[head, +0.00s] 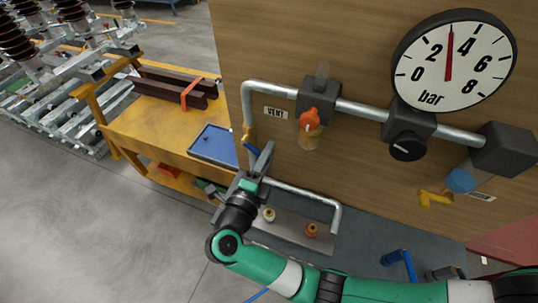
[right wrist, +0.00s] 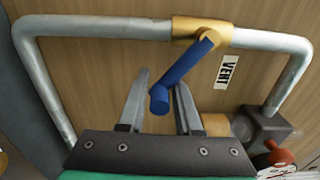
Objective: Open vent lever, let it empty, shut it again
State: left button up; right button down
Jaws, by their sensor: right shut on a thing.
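The vent valve is a brass body (head: 247,133) on the pipe's left vertical run, with a blue lever (head: 252,149) standing out at a slant to the pipe. A VENT label (head: 276,113) is on the panel beside it. In the right wrist view the blue lever (right wrist: 182,75) reaches from the brass body (right wrist: 202,31) down between the fingers. My right gripper (head: 257,160) is shut on the lever's free end; its fingers partly hide the lever in the head view. The gauge (head: 478,70) needle points between 2 and 4, near 3 bar. My left gripper is not in view.
A regulator with a dark knob (head: 407,146) and a filter with an orange knob (head: 309,122) sit on the pipe right of the valve. A yellow lever (head: 434,198) is further right.

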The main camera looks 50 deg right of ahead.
jog(key=shift+f, duration=0.15)
jog(key=c, duration=0.8)
grip_release()
jog(key=shift+w, duration=0.1)
jog(key=shift+o, duration=0.2)
jog(key=v, duration=1.1)
jog(key=shift+a+p, duration=0.3)
jog(key=shift+p, duration=0.05)
jog(key=shift+c, duration=0.4)
